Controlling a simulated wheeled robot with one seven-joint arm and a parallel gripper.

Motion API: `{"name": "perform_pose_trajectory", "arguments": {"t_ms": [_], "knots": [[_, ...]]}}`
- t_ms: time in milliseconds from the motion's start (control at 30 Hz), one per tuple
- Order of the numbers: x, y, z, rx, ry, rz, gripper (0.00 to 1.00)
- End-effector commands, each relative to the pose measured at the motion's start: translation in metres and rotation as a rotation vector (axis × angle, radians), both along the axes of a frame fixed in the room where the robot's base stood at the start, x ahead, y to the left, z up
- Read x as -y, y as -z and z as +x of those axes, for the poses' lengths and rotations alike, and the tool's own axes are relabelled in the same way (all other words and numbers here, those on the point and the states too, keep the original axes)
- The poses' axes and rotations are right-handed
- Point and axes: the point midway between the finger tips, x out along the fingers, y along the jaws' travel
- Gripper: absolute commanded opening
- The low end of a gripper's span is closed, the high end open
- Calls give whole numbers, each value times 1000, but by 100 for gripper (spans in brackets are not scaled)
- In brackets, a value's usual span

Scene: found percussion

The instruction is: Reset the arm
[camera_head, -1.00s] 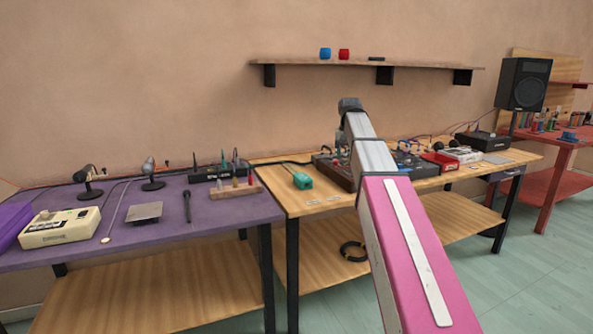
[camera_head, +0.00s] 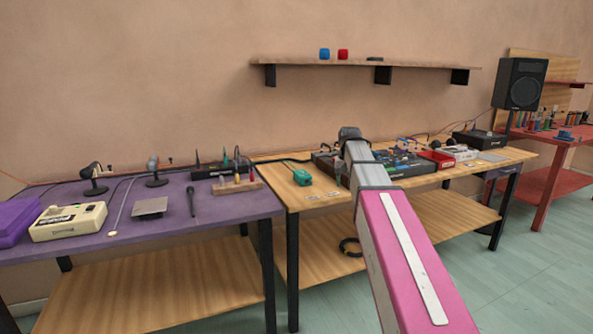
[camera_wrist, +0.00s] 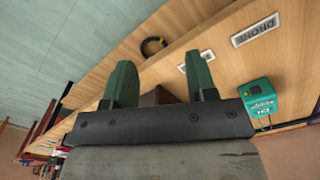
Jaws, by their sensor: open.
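My gripper shows in the wrist view (camera_wrist: 163,85) with its two green fingers spread apart. Nothing is between the fingers. In the head view my pink and grey arm reaches toward the wooden table (camera_head: 297,200), and its far end hides part of the gear there. A green box (camera_wrist: 257,97) lies on the wooden tabletop to the right of the fingers in the wrist view. It also shows in the head view (camera_head: 303,177), left of the arm and apart from it.
A purple table (camera_head: 240,207) with a cream drum machine (camera_head: 68,222), microphones and a grey plate (camera_head: 150,207) stands at left. A wall shelf (camera_head: 420,64) holds blue and red objects. A black speaker (camera_head: 520,84) stands at right. A black cable coil (camera_head: 350,247) lies on the lower shelf.

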Motion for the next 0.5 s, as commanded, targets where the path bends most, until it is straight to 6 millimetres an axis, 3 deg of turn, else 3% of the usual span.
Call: {"name": "perform_pose_trajectory", "arguments": {"t_ms": [500], "knots": [[0, 183, -103, -4, -55, 0, 52]]}}
